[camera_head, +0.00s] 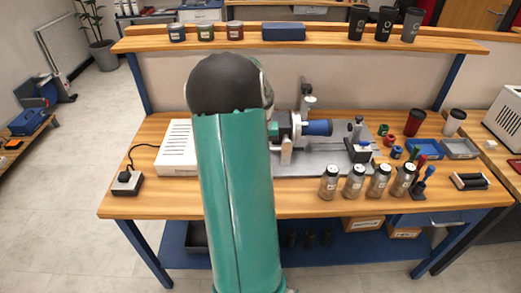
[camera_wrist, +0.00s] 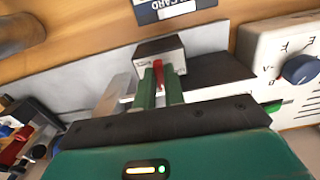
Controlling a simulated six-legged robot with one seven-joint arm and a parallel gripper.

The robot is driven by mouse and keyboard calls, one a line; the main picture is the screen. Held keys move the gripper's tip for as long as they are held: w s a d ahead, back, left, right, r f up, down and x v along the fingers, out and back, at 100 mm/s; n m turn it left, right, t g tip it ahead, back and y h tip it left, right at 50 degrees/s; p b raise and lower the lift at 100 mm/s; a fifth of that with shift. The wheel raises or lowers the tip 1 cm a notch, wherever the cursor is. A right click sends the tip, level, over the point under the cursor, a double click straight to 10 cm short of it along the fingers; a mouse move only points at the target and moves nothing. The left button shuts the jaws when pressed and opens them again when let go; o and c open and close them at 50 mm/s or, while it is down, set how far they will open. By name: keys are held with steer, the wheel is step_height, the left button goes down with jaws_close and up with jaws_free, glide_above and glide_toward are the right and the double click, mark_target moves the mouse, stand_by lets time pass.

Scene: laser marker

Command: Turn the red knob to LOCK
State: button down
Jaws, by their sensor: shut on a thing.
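The red knob (camera_wrist: 158,74) shows in the wrist view as a narrow red piece in front of a small dark-topped block (camera_wrist: 160,48) with a light, labelled front face. My gripper (camera_wrist: 159,79) has its two green fingers on either side of the red knob, shut on it. The knob's pointing direction and the label's words are too small to read. In the head view my green arm covers the middle left of the bench and hides my gripper and the red knob.
A white control box (camera_wrist: 262,55) with a blue knob (camera_wrist: 301,69) stands close to the right of my gripper in the wrist view. In the head view, the laser marker with its blue cylinder (camera_head: 318,128) and several glass jars (camera_head: 353,182) stand right of my arm on the workbench (camera_head: 150,205).

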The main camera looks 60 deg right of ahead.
stand_by(0.4)
steer(key=c, duration=1.8)
jaws_free()
steer(key=shift+o, duration=0.2)
step_height(320, 180, up, 14)
step_height(320, 180, up, 7)
